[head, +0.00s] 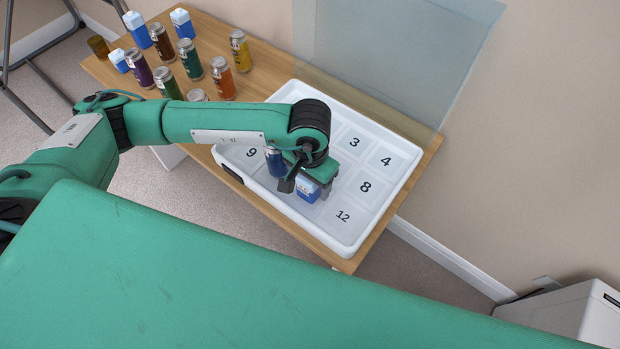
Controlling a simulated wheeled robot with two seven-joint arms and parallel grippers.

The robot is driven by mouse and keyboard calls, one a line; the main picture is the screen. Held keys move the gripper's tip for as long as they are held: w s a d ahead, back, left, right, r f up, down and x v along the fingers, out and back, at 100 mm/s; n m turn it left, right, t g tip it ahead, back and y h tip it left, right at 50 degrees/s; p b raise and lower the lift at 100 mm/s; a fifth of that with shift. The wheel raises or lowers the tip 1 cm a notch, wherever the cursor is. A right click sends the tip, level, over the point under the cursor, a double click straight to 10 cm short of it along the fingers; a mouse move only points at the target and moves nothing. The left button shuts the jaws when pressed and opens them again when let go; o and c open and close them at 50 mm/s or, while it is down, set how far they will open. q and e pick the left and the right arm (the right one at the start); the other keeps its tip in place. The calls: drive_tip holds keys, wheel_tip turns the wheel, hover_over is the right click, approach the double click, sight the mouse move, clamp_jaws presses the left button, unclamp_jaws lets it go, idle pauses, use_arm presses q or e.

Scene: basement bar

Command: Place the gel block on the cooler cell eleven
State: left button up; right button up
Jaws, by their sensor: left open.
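A blue gel block (307,193) with a white and pale-blue upper part is in the white cooler tray (351,247), at the place of cell eleven, just left of the printed 12. Its number is hidden. My left gripper (306,186) is open above the block, with its dark fingers at either side of it. Whether the fingers touch the block cannot be told. The block looks upright, its top partly hidden by the gripper. My right gripper is not in view.
A dark blue can (274,162) stands in the tray beside my wrist, partly covered. Several cans (190,60) and blue-white blocks (138,30) stand on the wooden table (268,65) at left. A glass panel (400,45) rises behind the tray. Cells 3, 4, 8 and 12 are empty.

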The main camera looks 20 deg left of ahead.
use_arm(q)
wheel_tip(320, 180, up, 12)
drive_tip(key=shift+r+b, duration=0.1)
drive_tip(key=shift+b, duration=0.95)
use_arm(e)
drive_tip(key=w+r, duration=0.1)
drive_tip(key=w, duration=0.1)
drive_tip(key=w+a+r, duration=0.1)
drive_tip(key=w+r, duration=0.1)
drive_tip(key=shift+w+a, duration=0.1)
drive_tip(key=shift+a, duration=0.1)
